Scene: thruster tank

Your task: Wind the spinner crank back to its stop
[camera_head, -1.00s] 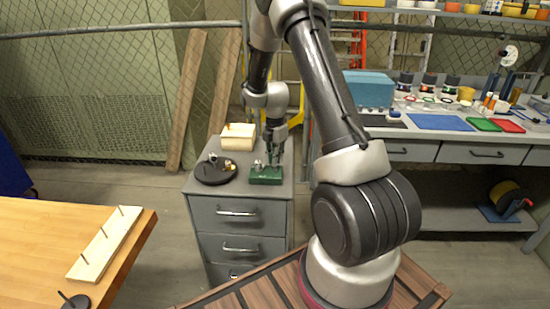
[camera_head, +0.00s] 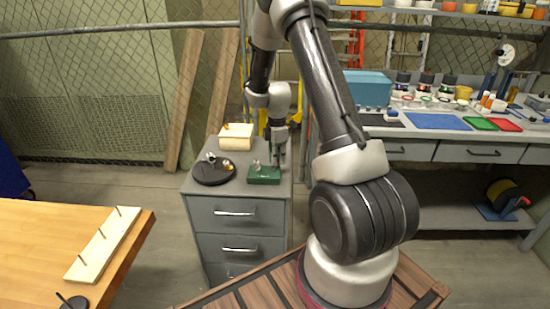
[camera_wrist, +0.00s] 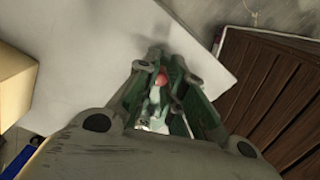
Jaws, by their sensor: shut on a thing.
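The spinner is a small device with a green base (camera_head: 264,175) and pale metal parts on top. It sits on the front right of the grey drawer cabinet's top. My gripper (camera_head: 278,153) points down at its right side. In the wrist view the fingers (camera_wrist: 160,75) are closed in around a small red knob (camera_wrist: 161,80), apparently the crank's handle. Pale metal parts (camera_wrist: 153,98) and the green base show between and below the fingers. The crank's arm and its stop are mostly hidden, so I cannot tell the crank's angle.
On the grey cabinet (camera_head: 235,215), a black round plate (camera_head: 203,179) with small parts lies left of the spinner. A cream box (camera_head: 236,142) stands behind, also at left in the wrist view (camera_wrist: 12,85). A wooden table (camera_head: 30,240) is at left, a workbench (camera_head: 455,151) at right.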

